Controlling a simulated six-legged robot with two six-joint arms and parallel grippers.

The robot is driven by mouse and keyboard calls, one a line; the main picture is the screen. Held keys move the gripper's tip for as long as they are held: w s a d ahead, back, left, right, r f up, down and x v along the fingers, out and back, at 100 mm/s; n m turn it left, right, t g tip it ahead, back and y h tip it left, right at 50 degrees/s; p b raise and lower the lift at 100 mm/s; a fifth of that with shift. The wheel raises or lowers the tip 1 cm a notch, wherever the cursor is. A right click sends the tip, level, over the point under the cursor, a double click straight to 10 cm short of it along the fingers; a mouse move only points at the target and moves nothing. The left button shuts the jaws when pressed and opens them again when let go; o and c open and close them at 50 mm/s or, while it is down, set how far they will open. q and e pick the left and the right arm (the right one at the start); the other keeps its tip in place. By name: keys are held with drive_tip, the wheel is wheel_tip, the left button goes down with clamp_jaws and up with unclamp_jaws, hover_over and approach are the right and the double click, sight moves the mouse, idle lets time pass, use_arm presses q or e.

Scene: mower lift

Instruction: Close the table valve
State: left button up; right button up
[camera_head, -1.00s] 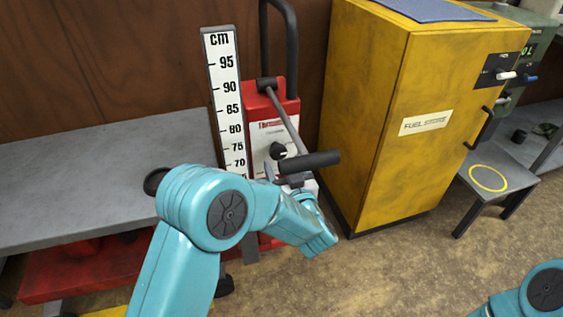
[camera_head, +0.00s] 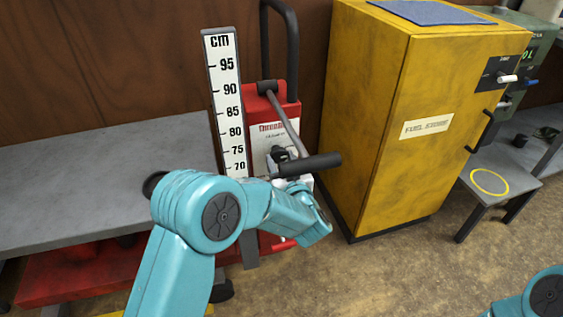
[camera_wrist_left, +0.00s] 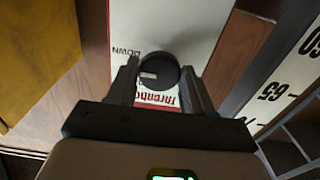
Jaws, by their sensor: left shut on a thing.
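The table valve is a round black knob (camera_wrist_left: 158,72) with a pale mark on the white front panel of the red lift unit (camera_head: 292,95). The word DOWN is printed beside it. In the left wrist view the knob sits between the two fingers of my left gripper (camera_wrist_left: 160,80), which is shut on it. In the head view my left gripper (camera_head: 284,157) is at the panel, partly hidden behind the black lever grip (camera_head: 312,165). My right gripper is out of view; only a piece of my right arm shows at the lower right.
A cm scale (camera_head: 229,110) stands just left of the panel. A grey lift table (camera_head: 100,185) lies to the left. A yellow fuel cabinet (camera_head: 385,120) stands close on the right. A small stool (camera_head: 490,182) is farther right. Open floor lies in front.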

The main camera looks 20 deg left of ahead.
use_arm(q)
drive_tip(key=n+b, duration=0.5)
drive_tip(key=shift+f, duration=0.3)
drive_tip(key=n+b, duration=0.4)
drive_tip(key=n, duration=0.2)
drive_tip(key=shift+d+b, duration=0.1)
drive_tip(key=shift+b, duration=0.3)
drive_tip(key=n, duration=0.1)
drive_tip(key=n+b, duration=0.1)
drive_tip(key=shift+r+n, duration=0.2)
drive_tip(key=shift+n, duration=0.1)
drive_tip(key=shift+r+n, duration=0.1)
drive_tip(key=shift+n, duration=1.9)
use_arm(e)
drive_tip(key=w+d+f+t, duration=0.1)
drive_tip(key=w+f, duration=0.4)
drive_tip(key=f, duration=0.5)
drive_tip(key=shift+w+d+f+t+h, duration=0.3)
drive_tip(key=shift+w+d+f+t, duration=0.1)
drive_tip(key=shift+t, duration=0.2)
use_arm(q)
drive_tip(key=o, duration=1)
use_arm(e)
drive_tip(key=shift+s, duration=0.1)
use_arm(q)
drive_tip(key=shift+o, duration=0.2)
drive_tip(key=shift+r, duration=0.1)
